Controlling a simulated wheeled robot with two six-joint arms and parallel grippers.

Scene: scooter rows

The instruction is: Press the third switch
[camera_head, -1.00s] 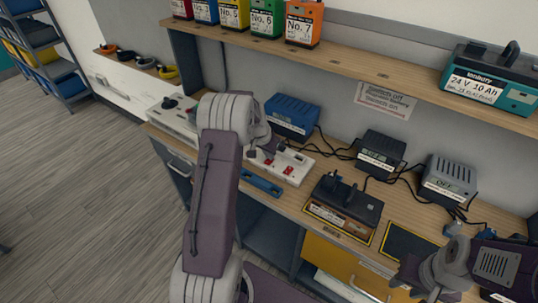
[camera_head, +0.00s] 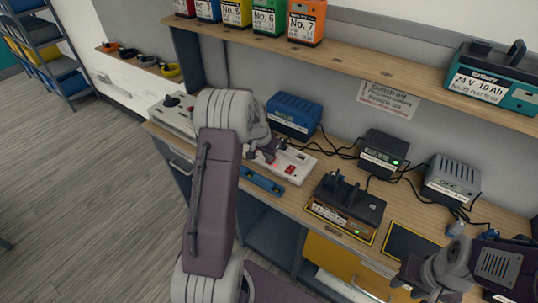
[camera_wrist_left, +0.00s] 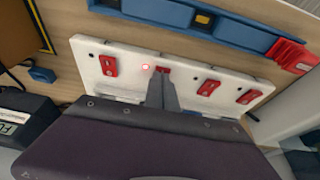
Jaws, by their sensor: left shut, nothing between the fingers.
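The white switch strip (camera_head: 299,165) lies on the bench and bears several red switches. In the left wrist view the strip (camera_wrist_left: 128,87) runs across the middle. My left gripper (camera_wrist_left: 163,76) is shut and empty, its tips at the second red switch (camera_wrist_left: 162,70) from the left there, seemingly touching it. A small red lamp (camera_wrist_left: 145,67) glows beside that switch. The other red switches (camera_wrist_left: 208,87) stand to either side. In the head view my left gripper (camera_head: 268,152) is partly hidden by its arm. My right gripper (camera_head: 443,268) is at the lower right, its jaws unclear.
A black charger (camera_head: 383,152) with a green lamp stands behind the strip, a blue charger (camera_head: 294,113) to its left and a grey charger (camera_head: 451,181) reading OFF to its right. A black battery dock (camera_head: 347,203) sits in front. Cables run between them, and a shelf (camera_head: 390,74) overhangs.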

